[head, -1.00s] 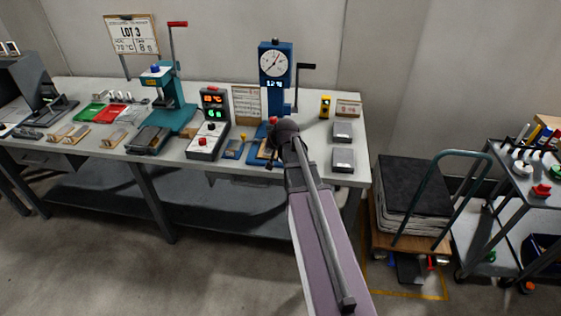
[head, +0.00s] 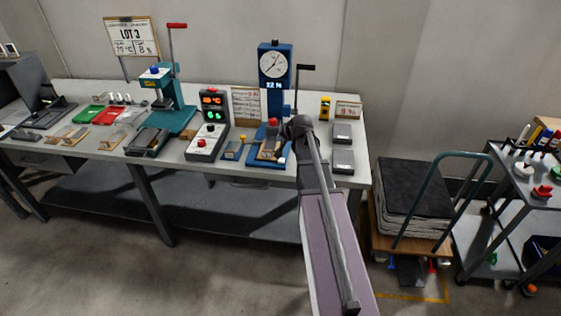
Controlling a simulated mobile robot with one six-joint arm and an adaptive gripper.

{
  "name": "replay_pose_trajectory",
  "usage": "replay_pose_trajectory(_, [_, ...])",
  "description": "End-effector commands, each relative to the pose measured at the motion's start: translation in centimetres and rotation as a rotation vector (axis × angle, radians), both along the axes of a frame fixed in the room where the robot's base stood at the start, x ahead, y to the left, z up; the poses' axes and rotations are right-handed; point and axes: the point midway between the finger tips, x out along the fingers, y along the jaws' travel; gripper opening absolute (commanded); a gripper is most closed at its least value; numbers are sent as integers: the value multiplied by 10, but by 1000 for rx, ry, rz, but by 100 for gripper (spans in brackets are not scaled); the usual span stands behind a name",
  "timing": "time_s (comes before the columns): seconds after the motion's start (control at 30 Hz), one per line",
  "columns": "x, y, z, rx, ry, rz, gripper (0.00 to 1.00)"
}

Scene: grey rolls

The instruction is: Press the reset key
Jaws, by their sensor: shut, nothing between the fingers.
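A blue gauge stand (head: 275,78) with a round white dial, a lit "N" readout and a dark crank stands at the back of the bench. A red knob (head: 272,122) shows low on its front. A tan and grey piece (head: 270,149) lies on its blue base. My gripper (head: 287,131) is at the front right of this stand, shut and empty. Its fingertips are mostly hidden by my own arm, so contact cannot be told. A dark control box (head: 208,138) with red and green displays has a red button (head: 200,143). No label reading reset is legible.
A teal press (head: 170,100) stands left. Two grey blocks (head: 343,160) and a yellow device (head: 325,107) are at the right. A cart (head: 410,200) stands beside the bench (head: 215,172).

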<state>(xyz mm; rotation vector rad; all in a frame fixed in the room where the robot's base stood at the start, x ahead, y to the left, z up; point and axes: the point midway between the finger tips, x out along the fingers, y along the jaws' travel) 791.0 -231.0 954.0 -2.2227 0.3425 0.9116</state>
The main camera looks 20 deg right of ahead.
Motion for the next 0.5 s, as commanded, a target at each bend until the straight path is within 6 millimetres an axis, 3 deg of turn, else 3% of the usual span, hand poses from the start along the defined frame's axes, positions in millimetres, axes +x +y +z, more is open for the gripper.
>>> replay_pose_trajectory(0.5, [0, 1, -43, 0, 1, 1, 0])
